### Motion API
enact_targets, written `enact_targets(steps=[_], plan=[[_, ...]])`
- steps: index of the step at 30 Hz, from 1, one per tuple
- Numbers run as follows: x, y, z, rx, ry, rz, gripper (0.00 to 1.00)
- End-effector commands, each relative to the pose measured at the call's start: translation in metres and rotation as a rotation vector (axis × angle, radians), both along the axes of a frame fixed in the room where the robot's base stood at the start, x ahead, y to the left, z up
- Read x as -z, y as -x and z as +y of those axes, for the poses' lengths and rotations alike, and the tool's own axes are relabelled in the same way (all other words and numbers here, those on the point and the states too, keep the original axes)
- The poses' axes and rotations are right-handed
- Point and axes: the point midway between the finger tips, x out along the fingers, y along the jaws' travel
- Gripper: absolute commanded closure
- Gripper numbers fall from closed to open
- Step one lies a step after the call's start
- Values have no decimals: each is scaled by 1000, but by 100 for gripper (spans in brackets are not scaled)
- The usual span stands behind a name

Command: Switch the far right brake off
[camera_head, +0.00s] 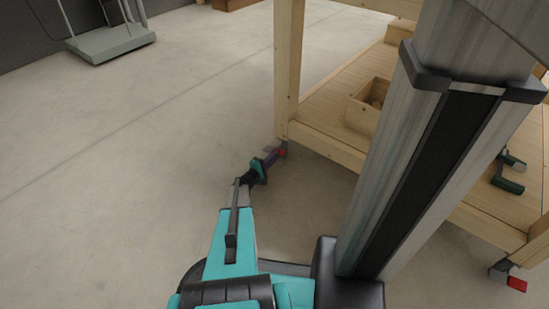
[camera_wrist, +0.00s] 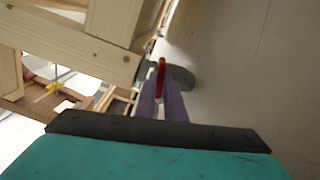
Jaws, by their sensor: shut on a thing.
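A wooden workbench (camera_head: 318,139) stands on castors. At the foot of its leg beside my gripper is a red brake lever (camera_head: 283,152). The lever also shows in the wrist view (camera_wrist: 161,70) as a thin red piece, beside a grey castor wheel (camera_wrist: 183,76). My gripper (camera_head: 273,157) is low near the floor at this castor. Its purple fingers (camera_wrist: 161,104) are shut on the red lever, with its lower part hidden between them. The lever's exact tilt is hard to tell.
A second castor with a red brake lever (camera_head: 517,284) is under the leg at the lower right. The lower shelf holds a wooden box (camera_head: 362,110) and a green tool (camera_head: 508,180). A grey wheeled platform (camera_head: 110,42) stands at the back left. The floor left of the bench is clear.

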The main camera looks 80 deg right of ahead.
Motion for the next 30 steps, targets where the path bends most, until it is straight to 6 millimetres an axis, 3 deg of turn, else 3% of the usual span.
enact_targets(steps=[11,12,15,30], plan=[[-1,0,-3,-3,-5,10,100],[-1,0,-3,-3,-5,10,87],[-1,0,-3,-2,-4,9,72],[-2,-4,6,-1,-5,8,72]])
